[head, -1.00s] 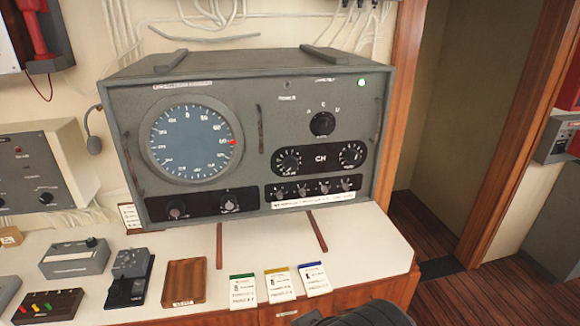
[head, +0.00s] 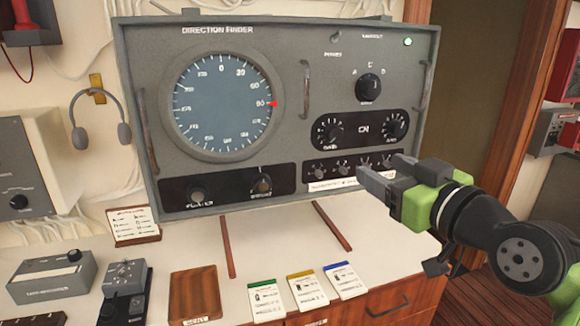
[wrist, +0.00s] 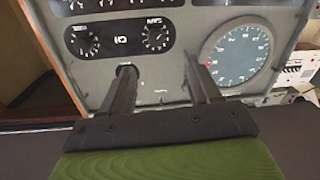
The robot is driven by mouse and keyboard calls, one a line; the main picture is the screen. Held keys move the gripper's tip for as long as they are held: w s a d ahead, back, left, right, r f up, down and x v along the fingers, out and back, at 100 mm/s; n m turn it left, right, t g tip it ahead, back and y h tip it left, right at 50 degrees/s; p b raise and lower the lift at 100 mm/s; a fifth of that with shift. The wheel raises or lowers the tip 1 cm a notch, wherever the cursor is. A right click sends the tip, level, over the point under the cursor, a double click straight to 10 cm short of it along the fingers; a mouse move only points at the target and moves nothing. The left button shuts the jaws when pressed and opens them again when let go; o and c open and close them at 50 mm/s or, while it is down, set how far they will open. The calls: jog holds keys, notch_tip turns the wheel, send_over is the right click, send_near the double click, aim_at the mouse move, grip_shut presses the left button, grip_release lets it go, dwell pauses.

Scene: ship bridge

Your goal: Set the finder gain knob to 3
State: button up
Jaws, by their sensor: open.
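The grey direction finder (head: 230,33) stands on the counter, with a round blue dial (head: 222,105) at left. Its black panel marked CN (head: 362,130) carries two scaled knobs: a left knob (head: 327,133), whose small label seems to read GAIN, and a right knob (head: 394,125). The left one's exact setting is too small to read. My gripper (head: 372,178) is open and empty, low in front of the panel's right side. The upside-down wrist view shows its fingers (wrist: 160,75) apart, with the left knob (wrist: 157,36) and right knob (wrist: 83,42) beyond them.
A selector knob (head: 368,87) sits above the CN panel, and a row of small knobs (head: 342,168) below it, partly behind my gripper. A lower-left panel (head: 230,187) has two more knobs. Cards (head: 306,290) and a wooden tray (head: 194,295) lie on the counter.

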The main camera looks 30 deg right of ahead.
jog(key=p, duration=0.4)
send_near(337, 136)
jog(key=w, duration=0.2)
jog(key=w+d, duration=0.1)
jog(key=w, duration=0.5)
jog(key=shift+w+d+f, duration=0.1)
jog(key=shift+w+d, duration=0.1)
jog(key=shift+d, duration=0.1)
jog(key=c, duration=1)
